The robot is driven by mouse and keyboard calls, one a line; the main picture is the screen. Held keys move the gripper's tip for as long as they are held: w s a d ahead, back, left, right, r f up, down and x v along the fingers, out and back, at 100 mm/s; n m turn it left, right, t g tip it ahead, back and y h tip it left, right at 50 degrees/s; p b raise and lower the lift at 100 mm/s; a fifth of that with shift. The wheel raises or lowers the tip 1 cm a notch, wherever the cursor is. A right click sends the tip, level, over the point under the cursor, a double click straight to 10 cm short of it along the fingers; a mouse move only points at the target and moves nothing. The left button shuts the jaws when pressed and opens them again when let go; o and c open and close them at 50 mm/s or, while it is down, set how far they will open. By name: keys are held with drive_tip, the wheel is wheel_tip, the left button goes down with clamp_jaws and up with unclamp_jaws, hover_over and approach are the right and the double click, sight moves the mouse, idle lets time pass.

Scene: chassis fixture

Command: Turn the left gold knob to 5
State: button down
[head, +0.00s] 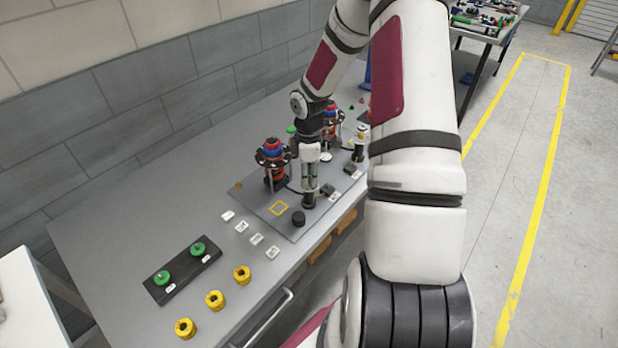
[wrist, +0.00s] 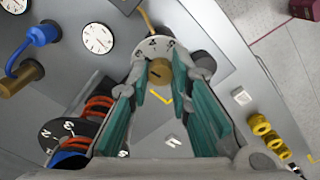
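In the wrist view a gold knob (wrist: 160,72) sits on a pale dial plate (wrist: 150,48) printed with digits, among them what looks like a 4 and a 5. I cannot read which digit the knob points to. My gripper (wrist: 158,70) has its two teal-padded fingers on either side of this knob. The fingers stand apart, with thin gaps seeming to show beside the knob; contact is not clear. In the head view my gripper (head: 309,200) points down at the fixture panel (head: 262,207), and the gold knob is not discernible there.
Another numbered dial (wrist: 62,130) shows at lower left, beside orange coils (wrist: 98,108). Gauges (wrist: 98,38) and a blue pipe (wrist: 40,36) are at upper left. Yellow rings (head: 214,300) and a black plate with green knobs (head: 180,268) lie left of the panel.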

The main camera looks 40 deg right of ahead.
drive_tip(key=m, duration=1.1)
drive_tip(key=shift+m+b, duration=0.4)
drive_tip(key=m, duration=0.4)
drive_tip(key=shift+b, duration=0.3)
drive_tip(key=c, duration=1.6)
unclamp_jaws()
